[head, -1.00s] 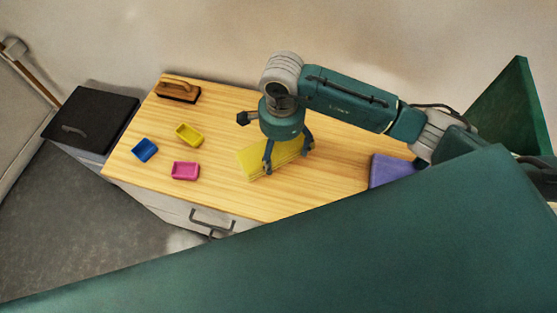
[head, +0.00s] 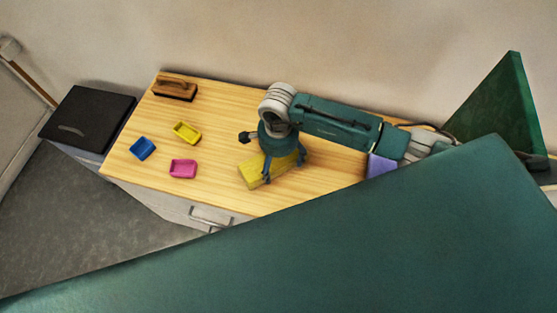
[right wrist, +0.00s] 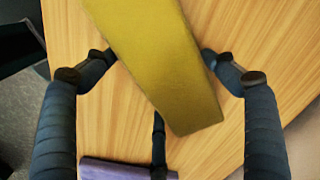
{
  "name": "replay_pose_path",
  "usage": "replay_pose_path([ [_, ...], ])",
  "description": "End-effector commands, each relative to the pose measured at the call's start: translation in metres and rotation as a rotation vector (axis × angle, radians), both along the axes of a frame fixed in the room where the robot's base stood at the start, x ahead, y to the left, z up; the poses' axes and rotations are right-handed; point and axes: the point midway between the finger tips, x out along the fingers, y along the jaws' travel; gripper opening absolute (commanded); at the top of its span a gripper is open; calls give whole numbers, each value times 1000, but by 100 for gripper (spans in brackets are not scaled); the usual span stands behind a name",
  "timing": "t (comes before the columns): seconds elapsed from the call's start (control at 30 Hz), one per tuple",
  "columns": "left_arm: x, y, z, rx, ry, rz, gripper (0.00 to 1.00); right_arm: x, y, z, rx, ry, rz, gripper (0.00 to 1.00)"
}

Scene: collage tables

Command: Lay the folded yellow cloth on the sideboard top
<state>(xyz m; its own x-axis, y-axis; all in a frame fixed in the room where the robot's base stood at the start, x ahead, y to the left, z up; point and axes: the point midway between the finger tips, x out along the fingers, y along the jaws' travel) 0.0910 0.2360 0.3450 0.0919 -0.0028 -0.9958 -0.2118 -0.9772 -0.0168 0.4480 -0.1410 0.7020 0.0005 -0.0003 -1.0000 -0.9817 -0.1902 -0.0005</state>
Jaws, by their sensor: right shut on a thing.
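The folded yellow cloth (head: 252,174) is a flat yellow block over the middle of the wooden sideboard top (head: 225,115). My right gripper (head: 285,172) points down and is shut on it, with one finger on each side. In the right wrist view the cloth (right wrist: 170,60) lies slanted between the fingers of the right gripper (right wrist: 158,66). The cloth is on or very close to the wood; I cannot tell if it touches. My gripper hides part of the cloth in the head view. My left gripper is not in view.
A purple folded thing (head: 381,165) lies at right. A black-lidded bin (head: 85,115) stands at far left.

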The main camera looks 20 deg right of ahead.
Motion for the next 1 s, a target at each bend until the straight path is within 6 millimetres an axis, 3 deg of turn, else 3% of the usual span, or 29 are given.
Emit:
replay_pose_path([
  [0.03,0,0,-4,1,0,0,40,0,0,-3,-1,-1,0,57],
  [0.07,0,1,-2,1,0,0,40,0,0,-2,0,0,0,90],
  [0.13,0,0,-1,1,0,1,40,0,0,-1,0,0,0,100],
  [0.57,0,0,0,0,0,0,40,1,0,9,1,-3,1,100],
  [1.0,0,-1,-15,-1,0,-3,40,1,0,96,0,-5,2,100],
])
